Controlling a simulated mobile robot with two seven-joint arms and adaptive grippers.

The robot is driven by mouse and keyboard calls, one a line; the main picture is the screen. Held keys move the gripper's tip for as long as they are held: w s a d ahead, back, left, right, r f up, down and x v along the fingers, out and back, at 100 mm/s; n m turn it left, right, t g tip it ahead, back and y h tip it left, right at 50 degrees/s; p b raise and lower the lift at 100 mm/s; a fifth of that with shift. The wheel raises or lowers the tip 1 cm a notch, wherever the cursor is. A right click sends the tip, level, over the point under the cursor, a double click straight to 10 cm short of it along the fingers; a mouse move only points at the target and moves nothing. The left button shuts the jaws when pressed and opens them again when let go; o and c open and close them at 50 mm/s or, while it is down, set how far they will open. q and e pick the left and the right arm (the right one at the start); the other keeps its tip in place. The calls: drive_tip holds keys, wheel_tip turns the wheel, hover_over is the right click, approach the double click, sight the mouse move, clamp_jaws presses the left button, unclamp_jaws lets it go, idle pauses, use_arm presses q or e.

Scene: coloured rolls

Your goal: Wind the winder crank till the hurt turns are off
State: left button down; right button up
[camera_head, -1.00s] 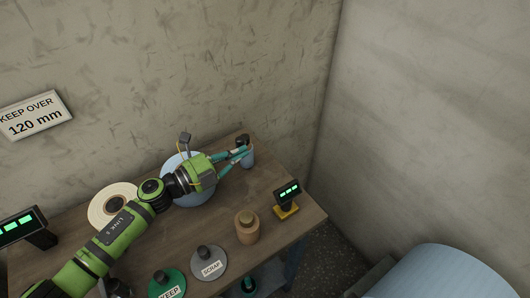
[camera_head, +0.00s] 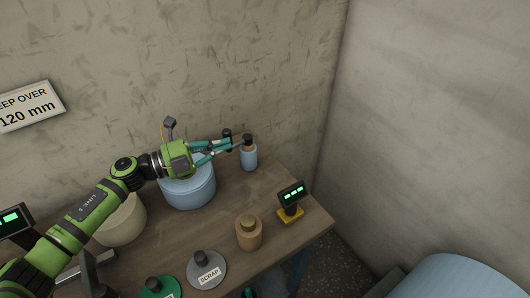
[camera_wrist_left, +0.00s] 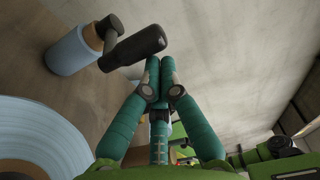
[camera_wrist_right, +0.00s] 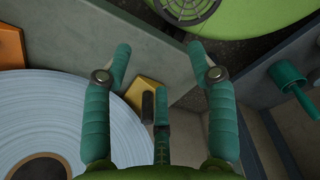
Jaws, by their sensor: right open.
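The winder is a small blue cylinder (camera_head: 249,158) at the back right of the table, with a dark crank on top. Its black crank handle (camera_wrist_left: 137,47) lies just beyond my left fingertips in the left wrist view. My left gripper (camera_head: 234,146) reaches in from the left to the crank. In the left wrist view its fingertips are together, with nothing clearly between them; I cannot tell whether they touch the handle. A large blue roll (camera_head: 190,191) stands below my left gripper, its top partly hidden. My right gripper (camera_wrist_right: 158,60) is open and empty beside a blue roll face (camera_wrist_right: 70,115).
A cream roll (camera_head: 121,226) is partly behind my left arm. A tan bottle-shaped piece (camera_head: 249,232), a lit display (camera_head: 291,195), a grey SCRAP disc (camera_head: 207,270) and a green disc (camera_head: 155,288) stand along the front. A wall sign (camera_head: 28,106) reads 120 mm.

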use_arm(q)
drive_tip(key=w+a+b, duration=0.3)
drive_tip(key=w+b, duration=0.3)
drive_tip(key=shift+w+a+b, duration=0.3)
drive_tip(key=shift+a+b, duration=0.05)
drive_tip(key=shift+a, duration=0.05)
drive_tip(key=shift+w, duration=0.1)
idle(0.3)
idle(0.3)
